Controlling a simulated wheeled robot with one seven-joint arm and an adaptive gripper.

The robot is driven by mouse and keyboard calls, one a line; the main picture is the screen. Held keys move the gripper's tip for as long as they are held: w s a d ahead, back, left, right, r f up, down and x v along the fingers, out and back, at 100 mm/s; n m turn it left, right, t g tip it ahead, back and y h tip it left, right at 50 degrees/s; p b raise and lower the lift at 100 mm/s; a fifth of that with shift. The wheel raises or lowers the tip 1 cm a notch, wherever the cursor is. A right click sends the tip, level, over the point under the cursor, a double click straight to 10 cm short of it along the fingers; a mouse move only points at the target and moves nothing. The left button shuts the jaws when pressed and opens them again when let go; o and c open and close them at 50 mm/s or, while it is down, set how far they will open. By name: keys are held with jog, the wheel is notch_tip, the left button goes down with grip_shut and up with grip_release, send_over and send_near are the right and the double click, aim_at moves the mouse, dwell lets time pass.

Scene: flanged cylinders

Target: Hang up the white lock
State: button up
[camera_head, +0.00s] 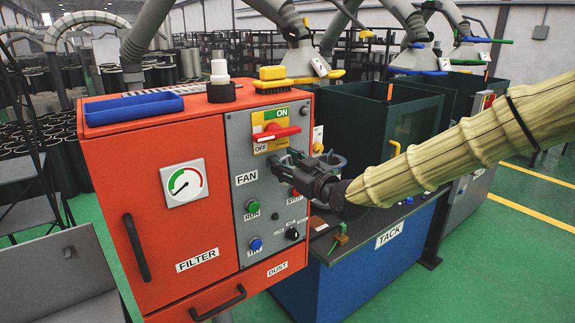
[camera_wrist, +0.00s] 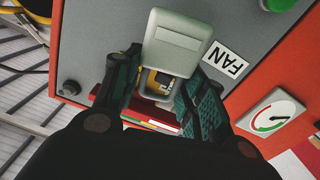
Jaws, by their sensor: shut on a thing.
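The white lock (camera_wrist: 180,42) shows in the wrist view as a pale block with a squared shackle loop, between the two fingers of my gripper (camera_wrist: 163,72). Its body points away from the red switch handle (camera_head: 275,133), and its shackle end is toward it. Yellow shows through the loop. In the head view my gripper (camera_head: 284,166) is at the grey panel, just below the yellow ON/OFF plate (camera_head: 262,148). It hides the lock there. I cannot tell whether the shackle passes through the switch.
The orange cabinet (camera_head: 150,150) carries a blue tray (camera_head: 134,108), a brush (camera_head: 272,79) and a dark cup-like item (camera_head: 221,92) on top. FAN and its buttons are below left of my gripper. A blue TACK bench (camera_head: 360,265) stands to the right.

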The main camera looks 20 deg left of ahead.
jog(key=shift+x, duration=1)
jog(key=shift+w+a+f+b, duration=0.4)
jog(key=shift+a+f+b, duration=0.15)
jog(key=shift+b, duration=0.45)
dwell(1.2)
dwell(0.3)
jog(key=o, duration=1.1)
jog(key=shift+o, duration=0.2)
jog(key=shift+s+d, duration=0.1)
jog(key=shift+d, duration=0.05)
jog(key=b+v, duration=0.1)
jog(key=v, duration=0.6)
jog(key=shift+s+d+b, duration=0.25)
jog(key=shift+b, duration=0.15)
dwell(0.5)
